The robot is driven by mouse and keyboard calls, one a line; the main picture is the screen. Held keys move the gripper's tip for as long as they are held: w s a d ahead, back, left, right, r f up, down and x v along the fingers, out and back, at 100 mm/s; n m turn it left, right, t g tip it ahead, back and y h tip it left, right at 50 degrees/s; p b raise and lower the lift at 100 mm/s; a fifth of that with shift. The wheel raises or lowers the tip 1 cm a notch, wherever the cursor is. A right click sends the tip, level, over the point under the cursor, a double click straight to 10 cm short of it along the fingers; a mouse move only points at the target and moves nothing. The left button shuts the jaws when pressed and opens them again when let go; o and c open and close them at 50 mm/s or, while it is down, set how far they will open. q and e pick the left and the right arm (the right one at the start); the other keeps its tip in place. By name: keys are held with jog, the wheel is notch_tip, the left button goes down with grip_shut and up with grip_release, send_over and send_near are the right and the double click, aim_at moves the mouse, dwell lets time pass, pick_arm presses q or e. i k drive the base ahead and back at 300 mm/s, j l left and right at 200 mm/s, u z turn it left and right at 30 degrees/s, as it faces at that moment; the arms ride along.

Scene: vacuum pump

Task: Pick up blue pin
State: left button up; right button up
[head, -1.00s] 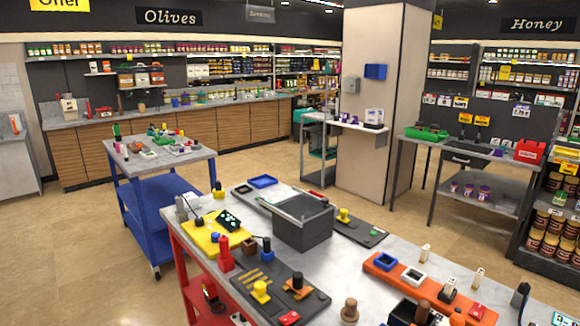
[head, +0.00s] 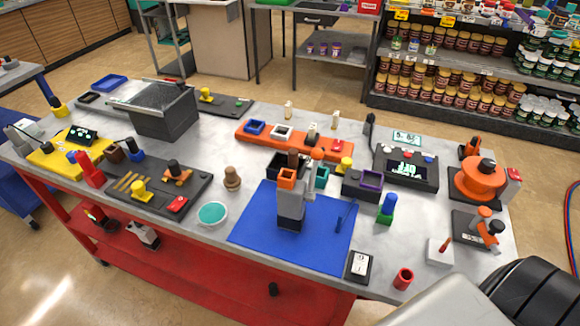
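A thin dark blue pin (head: 346,216) shows on the right part of the blue mat (head: 262,238), nearly the same colour as the mat. A grey upright device (head: 291,205), which looks like the vacuum pump, stands on the mat to the left of the pin. Small orange (head: 287,177) and teal (head: 321,178) open boxes are behind and beside the device's top. Neither of my grippers is in view. Only a grey and black part of my arm shows at the bottom right.
A green and blue bottle-like object (head: 387,209) stands right of the mat. A teal bowl (head: 212,214) is left of the mat. A black display box (head: 406,168) stands behind.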

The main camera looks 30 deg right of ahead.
aim_at(390, 199)
jog(key=z, duration=1.6)
jog(key=l, duration=0.1)
